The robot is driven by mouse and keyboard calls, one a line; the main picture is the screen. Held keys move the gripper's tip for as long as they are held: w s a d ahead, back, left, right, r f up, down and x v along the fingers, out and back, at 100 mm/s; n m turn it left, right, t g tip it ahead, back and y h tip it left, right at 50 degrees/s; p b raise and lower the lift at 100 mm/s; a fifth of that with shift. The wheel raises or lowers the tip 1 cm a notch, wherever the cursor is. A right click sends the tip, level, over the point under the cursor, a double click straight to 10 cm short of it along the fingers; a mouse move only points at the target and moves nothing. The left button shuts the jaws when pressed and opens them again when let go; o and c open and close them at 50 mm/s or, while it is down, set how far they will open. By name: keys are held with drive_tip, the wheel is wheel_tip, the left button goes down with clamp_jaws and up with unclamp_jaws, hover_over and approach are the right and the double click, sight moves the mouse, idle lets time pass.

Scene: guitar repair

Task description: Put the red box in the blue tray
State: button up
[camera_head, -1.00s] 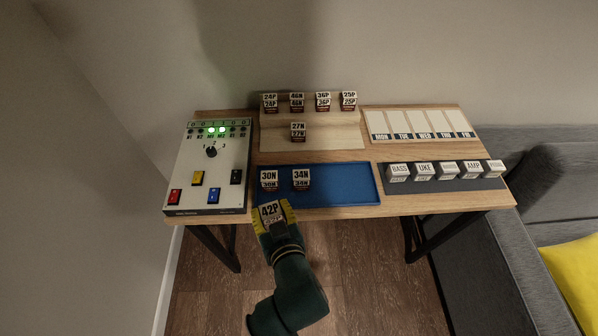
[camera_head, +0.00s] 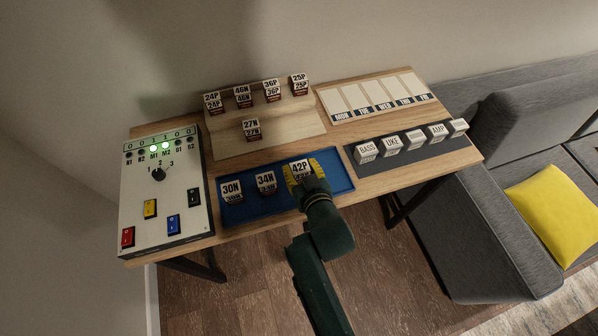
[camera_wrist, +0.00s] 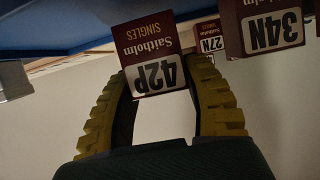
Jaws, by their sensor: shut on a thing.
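My gripper (camera_head: 303,171) with yellow fingers is shut on a dark red box labelled 42P (camera_head: 300,166). In the wrist view the 42P box (camera_wrist: 151,56) sits between the fingertips, its label upside down in the picture. It is at the blue tray (camera_head: 337,177), right of two boxes standing there, 30N (camera_head: 231,190) and 34N (camera_head: 265,182). I cannot tell whether the held box touches the tray floor. The 34N box also shows in the wrist view (camera_wrist: 273,26).
A wooden stepped rack (camera_head: 222,140) behind the tray holds several similar boxes, 27N (camera_head: 251,129) among them. A switch panel (camera_head: 157,193) stands at the left. White labelled blocks (camera_head: 391,144) stand on a dark strip at the right. The tray's right end is clear.

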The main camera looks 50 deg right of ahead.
drive_tip(key=shift+f, duration=0.6)
drive_tip(key=shift+r, duration=0.1)
drive_tip(key=o, duration=0.8)
drive_tip(key=shift+f, duration=0.25)
drive_tip(key=o, duration=0.4)
drive_tip(key=shift+r, duration=0.2)
